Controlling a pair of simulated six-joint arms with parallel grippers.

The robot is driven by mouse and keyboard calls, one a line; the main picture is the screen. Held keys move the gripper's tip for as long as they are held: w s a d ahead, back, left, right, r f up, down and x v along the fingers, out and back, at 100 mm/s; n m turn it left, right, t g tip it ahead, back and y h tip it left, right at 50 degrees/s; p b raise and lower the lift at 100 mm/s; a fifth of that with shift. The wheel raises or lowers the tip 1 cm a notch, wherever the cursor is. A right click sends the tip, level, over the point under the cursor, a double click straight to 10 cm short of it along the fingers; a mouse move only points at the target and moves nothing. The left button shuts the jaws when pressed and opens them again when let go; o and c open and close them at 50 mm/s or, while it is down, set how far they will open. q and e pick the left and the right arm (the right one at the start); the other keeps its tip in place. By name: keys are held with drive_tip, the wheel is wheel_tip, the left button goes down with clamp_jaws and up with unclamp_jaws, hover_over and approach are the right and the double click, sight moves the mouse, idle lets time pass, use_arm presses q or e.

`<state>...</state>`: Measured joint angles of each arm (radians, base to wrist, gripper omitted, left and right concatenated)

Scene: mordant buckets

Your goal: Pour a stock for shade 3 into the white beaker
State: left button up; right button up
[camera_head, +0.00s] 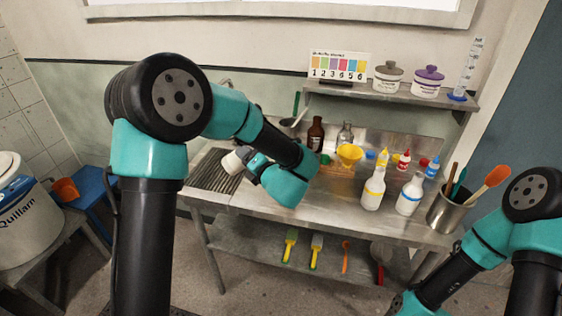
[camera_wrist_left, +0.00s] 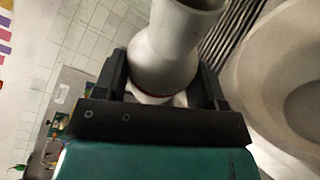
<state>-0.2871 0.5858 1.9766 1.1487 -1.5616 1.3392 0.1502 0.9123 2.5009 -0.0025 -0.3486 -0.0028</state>
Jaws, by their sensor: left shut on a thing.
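My left gripper (camera_head: 246,163) is shut on a white bottle (camera_wrist_left: 165,60) above the ribbed drainer. In the left wrist view the bottle sits between the two dark fingers (camera_wrist_left: 165,88). A large pale round vessel (camera_wrist_left: 265,60) fills the right of the wrist view, perhaps the white beaker. The shade chart (camera_head: 338,67) numbers its swatches 1 to 6. My right gripper is not clearly visible.
White bottles with a yellow band (camera_head: 373,190) and a blue band (camera_head: 410,194) stand on the steel counter. The ribbed drainer (camera_head: 212,172) is at left.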

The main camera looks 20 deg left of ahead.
use_arm(q)
drive_tip(key=shift+a+r+m+y, duration=0.1)
drive_tip(key=shift+r+m+y, duration=0.4)
drive_tip(key=shift+m, duration=0.4)
idle(2.1)
drive_tip(key=shift+w+d+r+m+t, duration=0.3)
drive_tip(key=shift+d+r+m+t, duration=0.35)
drive_tip(key=shift+m, duration=0.35)
idle(2.8)
drive_tip(key=shift+s+a+f+n+g, duration=0.4)
drive_tip(key=shift+a+f+n, duration=0.2)
drive_tip(key=shift+n, duration=0.3)
drive_tip(key=shift+f+n+h, duration=0.25)
drive_tip(key=shift+n+h, duration=0.05)
drive_tip(key=shift+n, duration=0.2)
drive_tip(key=shift+w+d+f+n+g, duration=0.15)
drive_tip(key=shift+f+n+g, duration=0.15)
drive_tip(key=shift+n, duration=0.2)
drive_tip(key=shift+n+h, duration=0.3)
drive_tip(key=shift+h, duration=0.1)
drive_tip(key=shift+r, duration=0.15)
